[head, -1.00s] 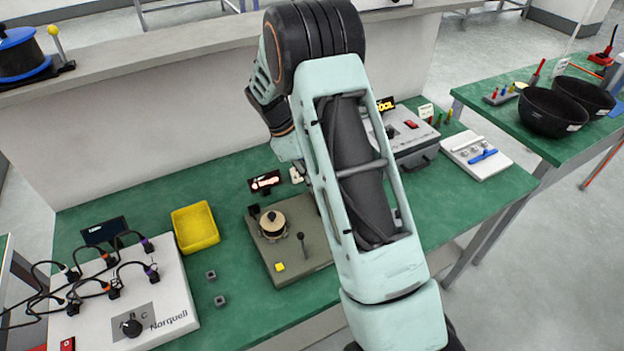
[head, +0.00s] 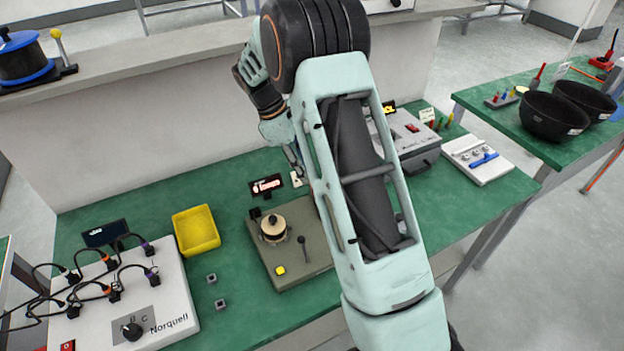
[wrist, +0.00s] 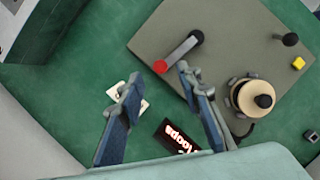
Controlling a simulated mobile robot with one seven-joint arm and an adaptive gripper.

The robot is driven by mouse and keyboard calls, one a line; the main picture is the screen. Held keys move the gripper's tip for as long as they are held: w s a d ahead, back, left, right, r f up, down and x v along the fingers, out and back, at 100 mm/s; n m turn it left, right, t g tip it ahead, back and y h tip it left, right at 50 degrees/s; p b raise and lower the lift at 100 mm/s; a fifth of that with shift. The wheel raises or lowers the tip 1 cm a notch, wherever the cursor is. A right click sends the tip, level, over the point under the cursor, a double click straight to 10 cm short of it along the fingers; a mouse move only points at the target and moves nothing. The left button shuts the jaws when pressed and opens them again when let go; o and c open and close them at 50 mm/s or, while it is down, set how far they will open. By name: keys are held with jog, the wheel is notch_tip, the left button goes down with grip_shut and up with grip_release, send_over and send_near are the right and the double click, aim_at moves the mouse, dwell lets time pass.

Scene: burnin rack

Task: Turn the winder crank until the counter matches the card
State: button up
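The winder is a grey-green base plate (head: 310,270) with a pale wound spool (head: 273,228), also in the wrist view (wrist: 250,97). Its crank (wrist: 178,53) has a black hub and a grey arm ending in a red knob (wrist: 160,67); my arm hides it in the head view. My gripper (wrist: 159,74) is open and empty, its blue-grey fingers spread, with the red knob between the tips in the picture. I cannot tell their height above it. The lit counter display (wrist: 180,137) shows "loops"; its number is unreadable. The white card (wrist: 122,97) is partly behind the left finger.
The plate also carries a black-knobbed lever (head: 302,240) and a yellow button (head: 280,270). A yellow tray (head: 197,231), small grey blocks (head: 220,304) and a cabled Norquell panel (head: 170,300) stand left. A grey case (head: 410,135) stands behind on the right.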

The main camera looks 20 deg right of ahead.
jog(key=s+v, duration=0.1)
jog(key=v, duration=0.5)
jog(key=shift+w, duration=0.5)
